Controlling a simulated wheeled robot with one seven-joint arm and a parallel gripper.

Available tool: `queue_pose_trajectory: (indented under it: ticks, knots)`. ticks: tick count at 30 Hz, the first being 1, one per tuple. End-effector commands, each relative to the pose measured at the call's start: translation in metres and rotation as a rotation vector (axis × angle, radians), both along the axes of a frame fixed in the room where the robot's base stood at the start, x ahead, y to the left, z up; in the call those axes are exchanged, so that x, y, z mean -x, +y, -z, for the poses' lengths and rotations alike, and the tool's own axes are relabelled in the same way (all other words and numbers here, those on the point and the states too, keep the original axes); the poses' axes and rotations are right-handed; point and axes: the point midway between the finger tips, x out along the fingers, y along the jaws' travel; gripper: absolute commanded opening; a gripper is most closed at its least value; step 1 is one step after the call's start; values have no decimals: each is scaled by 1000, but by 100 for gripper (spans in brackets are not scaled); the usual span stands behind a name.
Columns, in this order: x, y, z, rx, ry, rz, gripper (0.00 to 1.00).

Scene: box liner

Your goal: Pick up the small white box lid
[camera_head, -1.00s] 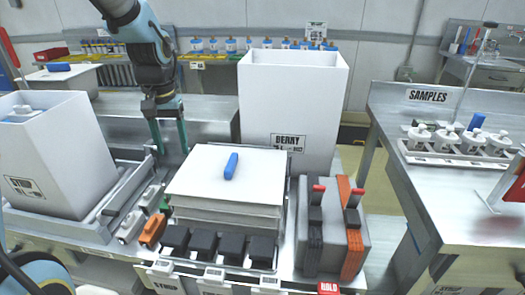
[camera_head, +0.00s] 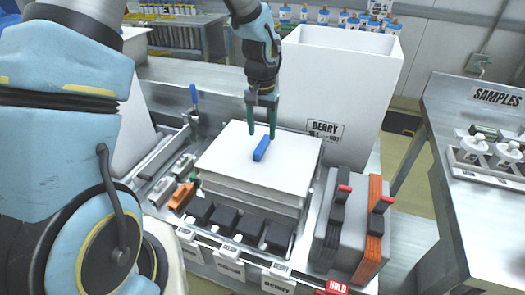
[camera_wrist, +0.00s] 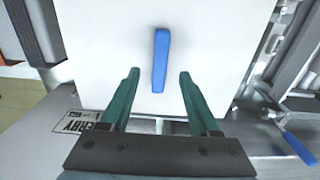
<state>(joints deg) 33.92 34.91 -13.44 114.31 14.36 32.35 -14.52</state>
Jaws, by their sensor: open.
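The white lid (camera_head: 231,160) lies flat on top of a stack of white sheets or lids, in the middle of the workbench. A blue bar-shaped handle (camera_head: 261,148) sits on its top face. In the wrist view the lid (camera_wrist: 110,45) fills the upper middle, with the blue handle (camera_wrist: 160,60) pointing up the picture. My gripper (camera_head: 262,136) is open and points down at the far edge of the lid, close to the handle. In the wrist view my green fingers (camera_wrist: 160,78) stand on either side of the handle's line, apart from it.
A tall white open box labelled BERRY (camera_head: 340,75) stands right behind the stack. Black blocks (camera_head: 238,222) line the stack's front. Grey and orange strapped blocks (camera_head: 350,225) stand at right, and a SAMPLES bench (camera_head: 480,170) is further right.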

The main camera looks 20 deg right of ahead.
Motion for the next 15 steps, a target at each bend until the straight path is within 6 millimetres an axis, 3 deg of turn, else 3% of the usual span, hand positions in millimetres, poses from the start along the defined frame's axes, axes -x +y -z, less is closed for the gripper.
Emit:
queue_pose_trajectory:
  ticks: [7, 15]
  knots:
    - [0, -1, 29, -3, 2, 0, 62]
    - [-1, -1, 35, 0, -1, 0, 62]
